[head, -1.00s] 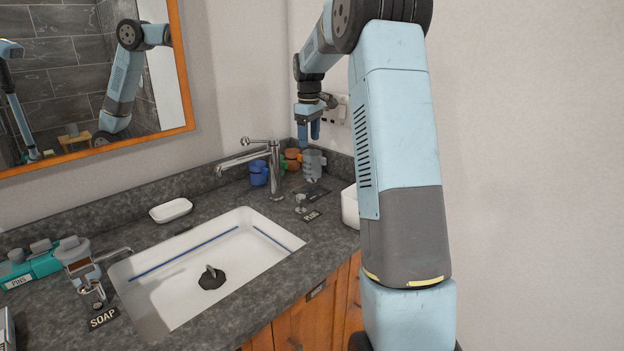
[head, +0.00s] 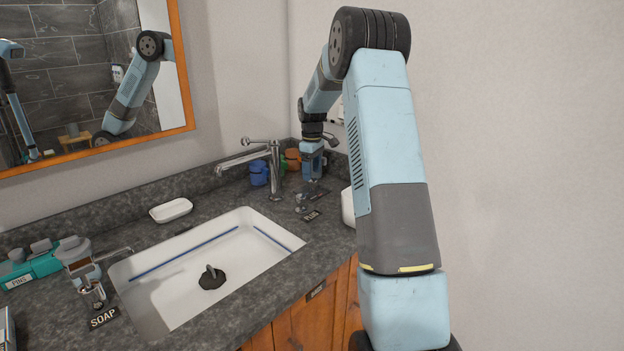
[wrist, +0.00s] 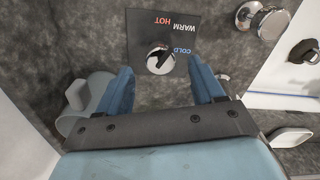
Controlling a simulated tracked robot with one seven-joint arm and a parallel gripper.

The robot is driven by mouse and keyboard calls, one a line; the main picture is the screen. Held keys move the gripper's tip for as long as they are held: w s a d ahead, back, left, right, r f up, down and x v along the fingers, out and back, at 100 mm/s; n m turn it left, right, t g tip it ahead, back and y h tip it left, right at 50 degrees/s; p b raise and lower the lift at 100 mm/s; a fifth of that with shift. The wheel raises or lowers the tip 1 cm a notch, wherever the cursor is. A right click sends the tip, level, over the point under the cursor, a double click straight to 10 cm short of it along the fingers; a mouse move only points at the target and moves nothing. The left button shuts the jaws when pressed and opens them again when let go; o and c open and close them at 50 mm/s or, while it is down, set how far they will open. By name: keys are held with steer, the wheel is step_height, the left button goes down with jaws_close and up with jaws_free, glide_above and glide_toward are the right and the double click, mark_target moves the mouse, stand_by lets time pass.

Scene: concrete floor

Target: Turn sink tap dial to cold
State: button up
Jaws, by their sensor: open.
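The tap dial (wrist: 160,61) is a small round chrome knob on a dark plate (wrist: 160,30) lettered HOT, WARM and COLD in the wrist view. Its pale pointer mark lies near the word COLD, but I cannot tell its exact setting. My gripper (wrist: 170,84) is open, with its two blue fingers apart and the dial just beyond their tips, between their lines. I cannot tell whether they touch it. In the head view my gripper (head: 313,172) points down over the counter behind the sink's right corner. The chrome tap (head: 262,160) stands left of it.
A grey cup (wrist: 85,105) stands close beside the left finger in the wrist view. Blue (head: 259,173) and orange (head: 292,158) cups stand behind the tap. A chrome plug knob (head: 301,204) is nearby. The white sink basin (head: 170,285) lies to the front left.

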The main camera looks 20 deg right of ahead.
mark_target(312, 185)
steer(key=shift+f, duration=1.7)
steer(key=shift+c, duration=0.2)
steer(key=c, duration=1)
steer(key=shift+m, duration=0.4)
steer(key=m, duration=1.1)
steer(key=shift+m, duration=0.4)
